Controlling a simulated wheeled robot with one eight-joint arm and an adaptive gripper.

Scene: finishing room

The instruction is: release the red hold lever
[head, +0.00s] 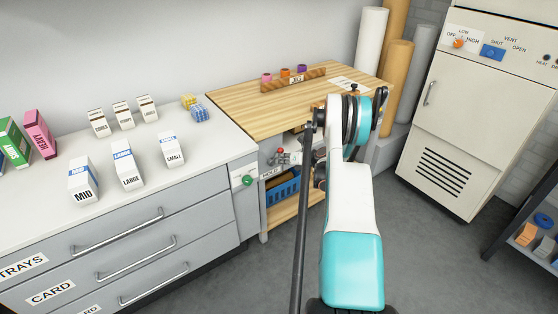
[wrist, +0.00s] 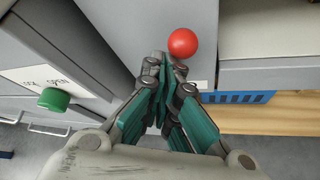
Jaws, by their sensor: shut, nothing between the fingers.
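The red ball knob (wrist: 183,42), which looks like the end of the hold lever, stands in front of a grey panel in the wrist view. Its shaft is hidden. My gripper (wrist: 161,62) is shut and empty, with its fingertips just below and left of the knob in the picture. I cannot tell whether they touch it. In the head view the green knob (head: 247,181) is on the cabinet end, and a small red spot (head: 280,150) shows close to my partly hidden gripper.
A blue basket (head: 283,187) sits on the shelf below the wooden bench top (head: 240,98). The grey drawer cabinet (head: 185,225) with small boxes stands left. Paper rolls (head: 397,70) and a white oven cabinet (head: 470,100) stand right. The floor between is clear.

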